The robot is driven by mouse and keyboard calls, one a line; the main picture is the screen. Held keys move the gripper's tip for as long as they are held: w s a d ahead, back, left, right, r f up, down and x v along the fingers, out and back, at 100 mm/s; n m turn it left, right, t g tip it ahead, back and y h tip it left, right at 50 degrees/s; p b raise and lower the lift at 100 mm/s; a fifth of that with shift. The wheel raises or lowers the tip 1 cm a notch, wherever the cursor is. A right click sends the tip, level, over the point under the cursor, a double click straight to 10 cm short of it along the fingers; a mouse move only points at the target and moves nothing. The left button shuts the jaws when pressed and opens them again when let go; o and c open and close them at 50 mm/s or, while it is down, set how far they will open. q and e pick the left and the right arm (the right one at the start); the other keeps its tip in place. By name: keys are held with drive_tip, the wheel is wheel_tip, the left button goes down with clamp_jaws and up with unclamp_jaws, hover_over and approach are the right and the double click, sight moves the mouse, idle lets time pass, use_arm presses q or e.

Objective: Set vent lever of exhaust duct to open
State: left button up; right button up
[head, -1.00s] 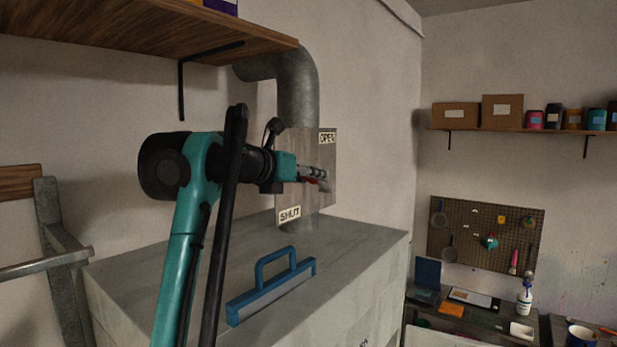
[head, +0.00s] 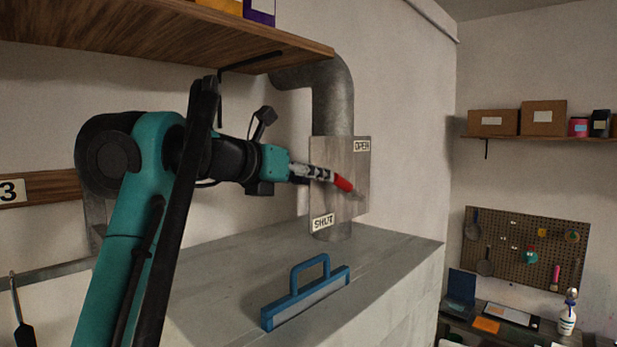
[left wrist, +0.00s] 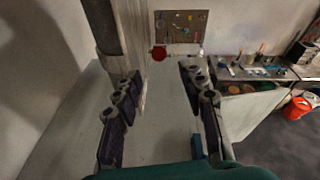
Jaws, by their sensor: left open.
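The exhaust duct (head: 333,100) is a grey pipe behind a grey plate (head: 330,150). The plate carries an OPEN label (head: 362,146) at its upper right and a SHUT label (head: 323,221) at its lower left. The vent lever's red grip (head: 343,183) shows in front of the plate, between the labels' heights; its pivot is not clear. In the left wrist view the red grip (left wrist: 159,54) appears as a round end beyond and between the fingertips. My left gripper (head: 322,176) is open, its fingers pointing toward the grip with no visible hold. My right gripper is out of view.
A blue-handled tool (head: 306,292) lies on the grey cabinet top (head: 225,265) below my arm. A wooden shelf (head: 150,40) overhangs at upper left. A pegboard (head: 525,248) hangs at right above a workbench.

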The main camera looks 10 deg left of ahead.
sight(340, 182)
use_arm(q)
drive_tip(key=shift+s+a, duration=0.1)
drive_tip(key=shift+s, duration=0.05)
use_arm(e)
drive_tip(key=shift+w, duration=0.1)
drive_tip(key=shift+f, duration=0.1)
use_arm(q)
drive_tip(key=w+d+f+t+b, duration=0.2)
drive_tip(key=shift+f+t+h+b, duration=0.25)
drive_tip(key=shift+t+h+b, duration=0.05)
drive_tip(key=shift+h+b, duration=0.1)
drive_tip(key=shift+w+d, duration=0.2)
drive_tip(key=shift+w, duration=0.1)
drive_tip(key=p+x, duration=0.1)
drive_tip(key=x, duration=0.3)
drive_tip(key=p+x, duration=0.1)
drive_tip(key=x, duration=0.1)
drive_tip(key=shift+w+a+r+p, duration=0.15)
drive_tip(key=shift+w+a+p, duration=0.05)
drive_tip(key=shift+w+p, duration=0.15)
drive_tip(key=shift+w+d, duration=0.25)
drive_tip(key=shift+d, duration=0.1)
drive_tip(key=shift+s+a+n, duration=0.1)
drive_tip(key=shift+a+n, duration=0.05)
drive_tip(key=shift+n, duration=0.15)
drive_tip(key=shift+c, duration=0.6)
clamp_jaws()
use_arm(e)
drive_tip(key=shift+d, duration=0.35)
